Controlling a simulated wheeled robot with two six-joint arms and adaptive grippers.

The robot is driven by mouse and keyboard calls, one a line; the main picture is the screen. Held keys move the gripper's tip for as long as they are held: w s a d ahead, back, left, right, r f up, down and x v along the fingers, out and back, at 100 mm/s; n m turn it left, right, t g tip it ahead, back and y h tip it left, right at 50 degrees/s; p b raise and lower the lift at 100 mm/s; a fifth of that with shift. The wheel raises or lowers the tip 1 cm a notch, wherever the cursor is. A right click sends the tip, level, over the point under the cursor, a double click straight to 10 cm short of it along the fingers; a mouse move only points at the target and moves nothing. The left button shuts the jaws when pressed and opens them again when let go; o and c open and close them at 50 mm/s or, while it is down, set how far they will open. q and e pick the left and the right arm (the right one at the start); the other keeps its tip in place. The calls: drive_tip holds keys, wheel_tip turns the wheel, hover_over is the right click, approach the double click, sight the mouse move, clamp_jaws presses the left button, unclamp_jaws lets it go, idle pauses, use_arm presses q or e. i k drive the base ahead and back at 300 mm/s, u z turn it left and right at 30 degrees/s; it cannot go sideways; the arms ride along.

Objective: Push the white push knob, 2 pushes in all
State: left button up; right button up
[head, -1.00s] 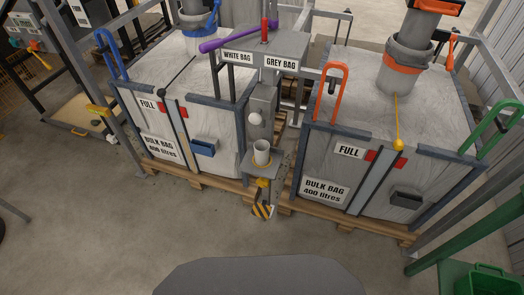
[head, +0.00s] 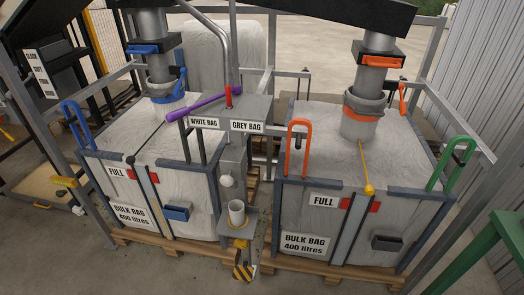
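The white push knob (head: 227,181) is a small round white ball on the front of the grey post between the two bulk bags, below the box with the WHITE BAG and GREY BAG labels. The post behind the knob is partly hidden by the knob itself. Neither of my grippers shows in the head view, and nothing is seen touching the knob.
A bulk bag (head: 150,145) with a blue loop stands left of the post, another (head: 345,160) with an orange loop right. A purple lever (head: 203,107) and a red handle (head: 228,97) sit on top. A yellow-black striped part (head: 243,272) hangs low. Green frame (head: 470,255) at right.

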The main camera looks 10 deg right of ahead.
sight(227, 180)
drive_tip(key=k, duration=0.5)
drive_tip(key=u, duration=2.15)
drive_tip(key=i, duration=1.6)
drive_tip(key=z, duration=2.2)
